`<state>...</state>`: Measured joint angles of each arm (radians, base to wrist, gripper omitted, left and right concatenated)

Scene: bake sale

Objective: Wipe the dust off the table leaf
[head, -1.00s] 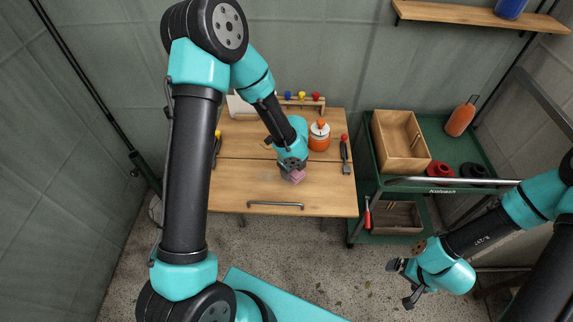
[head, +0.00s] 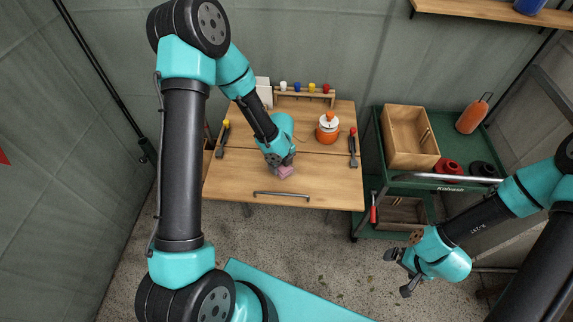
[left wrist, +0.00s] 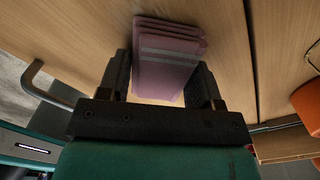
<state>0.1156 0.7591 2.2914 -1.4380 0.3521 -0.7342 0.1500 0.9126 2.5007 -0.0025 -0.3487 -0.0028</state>
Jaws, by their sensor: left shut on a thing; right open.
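The wooden table leaf (head: 230,185) is the front part of the table, with a grey bar handle (head: 282,195) near its front edge. My left gripper (head: 281,168) is over the middle of the leaf. It is shut on a folded pink cloth (head: 287,172). In the left wrist view the cloth (left wrist: 168,60) shows between the two fingers, with grey stripes across it, at or just above the wood. I cannot make out clear dust on the leaf. My right gripper (head: 398,272) is open and empty over the floor, right of the table.
An orange jar (head: 327,128) stands on the table's back part. A rack with coloured knobs (head: 305,96) is at the back. A green cart (head: 378,180) holding a wooden box (head: 408,138) stands to the right.

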